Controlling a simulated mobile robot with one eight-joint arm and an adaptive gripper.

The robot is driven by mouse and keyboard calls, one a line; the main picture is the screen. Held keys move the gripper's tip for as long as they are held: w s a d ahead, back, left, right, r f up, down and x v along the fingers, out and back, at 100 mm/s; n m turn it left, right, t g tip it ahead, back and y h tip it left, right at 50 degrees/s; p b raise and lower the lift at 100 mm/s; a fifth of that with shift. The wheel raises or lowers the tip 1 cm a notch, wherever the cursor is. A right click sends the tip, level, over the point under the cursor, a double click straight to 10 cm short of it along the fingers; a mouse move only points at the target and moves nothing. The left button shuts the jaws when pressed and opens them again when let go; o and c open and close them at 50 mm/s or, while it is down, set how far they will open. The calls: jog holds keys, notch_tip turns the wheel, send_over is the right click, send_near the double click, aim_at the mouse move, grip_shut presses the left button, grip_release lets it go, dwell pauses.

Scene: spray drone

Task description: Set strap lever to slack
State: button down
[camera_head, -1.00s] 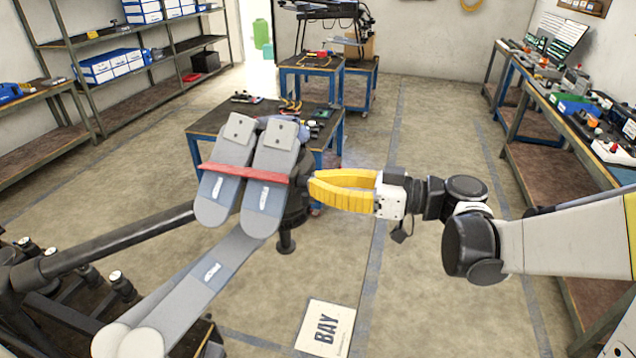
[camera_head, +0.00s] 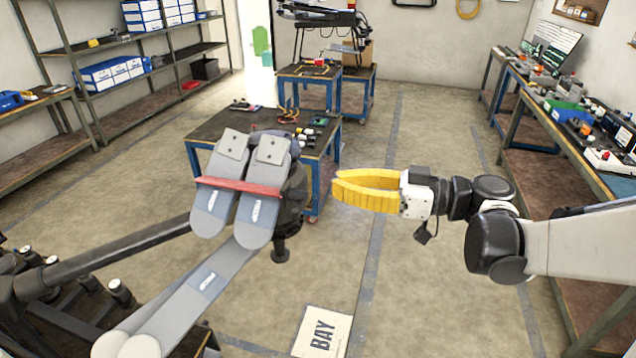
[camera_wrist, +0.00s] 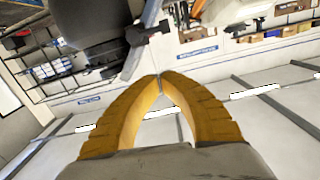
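A red strap (camera_head: 235,186) runs across two grey drone arms (camera_head: 213,200), folded side by side. I cannot clearly make out a separate strap lever in the head view. In the wrist view a small black part with a red end (camera_wrist: 150,33) juts out beyond the fingertips, beside a large dark rounded body (camera_wrist: 92,22); I cannot tell whether it is the lever. My gripper (camera_head: 336,182) has yellow fingers pointing left toward the strap's right end, with clear space between. In the wrist view the fingertips (camera_wrist: 160,77) meet, with nothing between them.
A blue-legged table (camera_head: 210,130) with small parts stands behind the drone. A dark bar (camera_head: 120,240) and a third grey arm (camera_head: 200,285) extend at the lower left. A cluttered workbench (camera_head: 570,150) lines the right. The floor between the gripper and BAY sign (camera_head: 322,333) is clear.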

jog(key=shift+v, duration=2.2)
jog(key=shift+d, duration=0.1)
